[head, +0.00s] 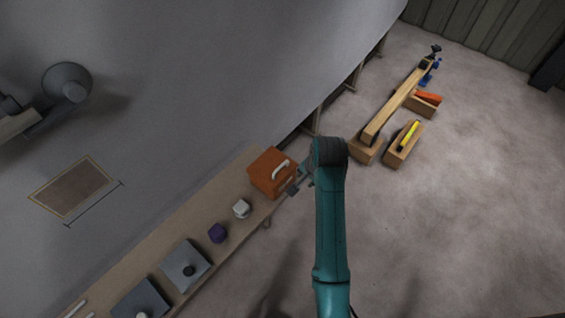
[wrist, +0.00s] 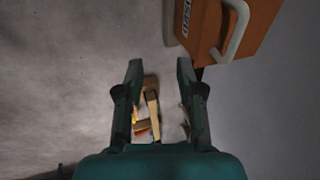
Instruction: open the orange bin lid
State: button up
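The orange bin (head: 262,168) stands at the far end of the long bench, and its lid looks shut. A white handle (head: 281,169) is on it. In the wrist view the orange bin (wrist: 262,22) is at the upper right, cut off by the top edge, with its white handle (wrist: 238,32) and a dark-lettered label. My gripper (wrist: 157,68) is open and empty, with the bin beyond and to the right of its fingers. In the head view my gripper is beside the bin's right side, partly hidden by my arm; I cannot tell whether it touches.
The bench (head: 170,232) also holds a white item (head: 241,208), a purple item (head: 217,232) and grey plates (head: 187,262). The grey hull wall (head: 200,100) rises behind it. Wooden blocks and a beam (head: 395,102) lie on the floor. The right floor is clear.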

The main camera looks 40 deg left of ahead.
jog(key=g+h, duration=0.1)
jog(key=g, duration=0.1)
send_near(281, 166)
notch_tip(281, 166, up, 2)
jog(key=f, duration=0.3)
jog(key=a+f, duration=0.1)
jog(key=f, duration=0.6)
jog(key=shift+a, duration=0.3)
grip_shut()
